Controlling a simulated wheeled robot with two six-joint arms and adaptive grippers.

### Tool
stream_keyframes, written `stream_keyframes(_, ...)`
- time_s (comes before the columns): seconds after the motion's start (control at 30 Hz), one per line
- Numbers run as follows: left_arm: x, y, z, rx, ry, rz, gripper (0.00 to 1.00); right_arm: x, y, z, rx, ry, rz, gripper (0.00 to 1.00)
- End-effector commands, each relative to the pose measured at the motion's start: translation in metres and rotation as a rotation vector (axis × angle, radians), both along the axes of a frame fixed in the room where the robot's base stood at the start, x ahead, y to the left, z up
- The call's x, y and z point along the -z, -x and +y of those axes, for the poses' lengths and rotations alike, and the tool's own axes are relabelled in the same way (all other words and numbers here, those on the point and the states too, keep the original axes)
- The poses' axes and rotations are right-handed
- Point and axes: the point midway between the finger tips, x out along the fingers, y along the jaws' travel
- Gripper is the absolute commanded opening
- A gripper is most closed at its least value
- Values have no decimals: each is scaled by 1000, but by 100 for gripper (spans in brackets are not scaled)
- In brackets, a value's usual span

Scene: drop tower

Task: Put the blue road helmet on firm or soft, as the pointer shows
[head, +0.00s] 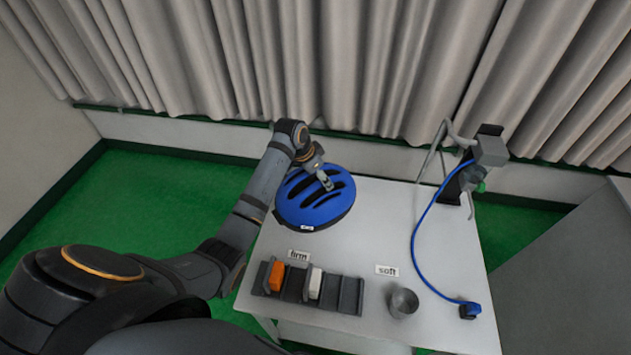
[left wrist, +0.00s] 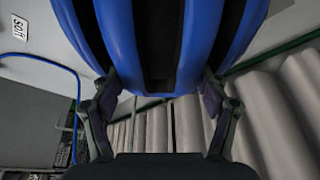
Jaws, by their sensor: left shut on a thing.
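The blue helmet (head: 313,212) with dark vents is at the back left of the white table (head: 360,235). My left gripper (head: 325,180) is shut on it from above. In the left wrist view the helmet (left wrist: 115,35) fills the space between the two fingers of my left gripper (left wrist: 160,92). I cannot tell whether the helmet touches the table. The "firm" label (head: 299,255) lies in front of the helmet, and the "soft" label (head: 388,270) lies to its right. I cannot make out a pointer. My right gripper is not in view.
A dark slotted rack (head: 349,296) holds an orange block (head: 276,277) and a white block (head: 315,283) at the front left. A grey cup (head: 403,302) stands in front of "soft". A stand (head: 490,151) with a blue cable (head: 415,235) occupies the right side. Curtains hang behind.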

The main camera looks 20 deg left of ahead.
Motion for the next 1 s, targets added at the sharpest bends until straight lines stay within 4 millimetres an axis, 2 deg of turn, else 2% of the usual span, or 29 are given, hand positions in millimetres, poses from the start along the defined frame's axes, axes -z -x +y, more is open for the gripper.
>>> stream_keyframes(0.13,10,-2,8,0,0,0,12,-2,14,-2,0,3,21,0)
stream_keyframes(0.33,17,-3,14,0,-1,1,12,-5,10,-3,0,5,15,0)
stream_keyframes(0.53,44,-3,15,0,0,1,12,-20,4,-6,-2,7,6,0)
stream_keyframes(0.73,49,-3,15,1,-1,-2,12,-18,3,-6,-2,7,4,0)
stream_keyframes(0.77,50,-3,15,1,-1,1,76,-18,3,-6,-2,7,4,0)
stream_keyframes(0.9,49,-3,15,1,-1,1,95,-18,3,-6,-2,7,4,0)
stream_keyframes(1.0,49,-3,14,1,-1,1,97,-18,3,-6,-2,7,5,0)
